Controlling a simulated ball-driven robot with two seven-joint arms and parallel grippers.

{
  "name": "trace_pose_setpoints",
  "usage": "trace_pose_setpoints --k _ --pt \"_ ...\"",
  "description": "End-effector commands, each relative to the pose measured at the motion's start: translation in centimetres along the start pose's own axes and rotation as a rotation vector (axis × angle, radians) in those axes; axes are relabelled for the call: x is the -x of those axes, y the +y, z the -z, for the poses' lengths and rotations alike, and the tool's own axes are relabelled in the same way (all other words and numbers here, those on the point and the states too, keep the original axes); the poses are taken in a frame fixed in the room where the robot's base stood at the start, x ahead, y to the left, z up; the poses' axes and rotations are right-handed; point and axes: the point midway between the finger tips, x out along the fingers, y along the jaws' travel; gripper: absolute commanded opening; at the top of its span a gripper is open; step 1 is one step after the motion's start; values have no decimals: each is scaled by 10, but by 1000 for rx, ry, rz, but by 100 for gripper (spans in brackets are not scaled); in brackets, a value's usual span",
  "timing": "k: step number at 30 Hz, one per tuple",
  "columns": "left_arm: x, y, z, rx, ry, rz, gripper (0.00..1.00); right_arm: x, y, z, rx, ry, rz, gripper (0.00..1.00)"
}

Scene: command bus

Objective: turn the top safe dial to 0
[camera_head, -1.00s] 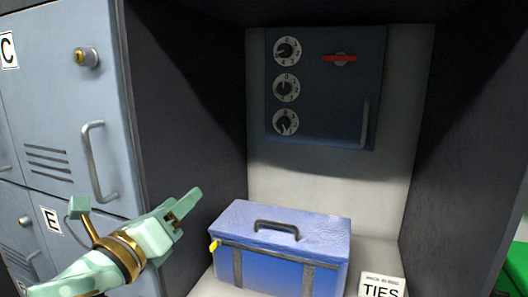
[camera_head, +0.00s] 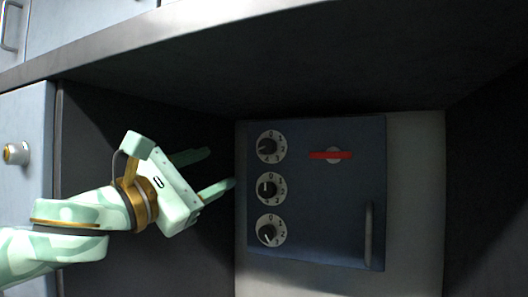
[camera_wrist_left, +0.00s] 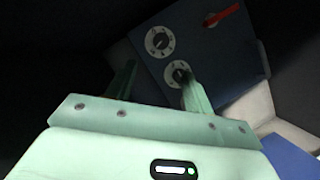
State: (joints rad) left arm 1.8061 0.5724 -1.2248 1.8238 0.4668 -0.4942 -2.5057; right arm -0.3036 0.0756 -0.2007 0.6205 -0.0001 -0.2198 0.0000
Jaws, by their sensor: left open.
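The blue safe (camera_head: 335,220) is on the back wall of a dark recess, with three white-faced dials in a column on its left side. The top dial (camera_head: 271,147) has a black knob whose pointer appears turned to the left, away from the 0 at the top. The middle dial (camera_head: 271,189) and bottom dial (camera_head: 271,231) sit below it. My left gripper (camera_head: 220,168) is open and empty, left of the dials. In the left wrist view the top dial (camera_wrist_left: 160,41) shows beyond the open fingers, and the right finger overlaps the middle dial. My right gripper is out of view.
A red handle (camera_head: 331,155) and a vertical grey bar handle (camera_head: 368,234) are on the safe door. A shelf edge (camera_head: 215,30) runs above the recess, and dark walls stand at both sides. A locker door with a knob (camera_head: 16,153) is at left.

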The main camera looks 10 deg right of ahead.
Motion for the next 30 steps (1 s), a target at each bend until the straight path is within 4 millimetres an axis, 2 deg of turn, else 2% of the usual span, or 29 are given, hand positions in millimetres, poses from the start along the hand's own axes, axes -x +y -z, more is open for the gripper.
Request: trace_pose_setpoints --k 1,9,15,21,30 --pt "-12 -2 1 2 -1 1 52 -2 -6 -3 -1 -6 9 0" --pt "-82 -2 0 3 0 1 52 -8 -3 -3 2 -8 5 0" --pt "-117 -1 0 3 1 2 52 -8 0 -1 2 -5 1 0" --pt "-131 0 0 2 0 0 52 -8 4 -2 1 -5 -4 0" --pt "-133 -1 0 2 0 0 52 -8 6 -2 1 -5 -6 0"
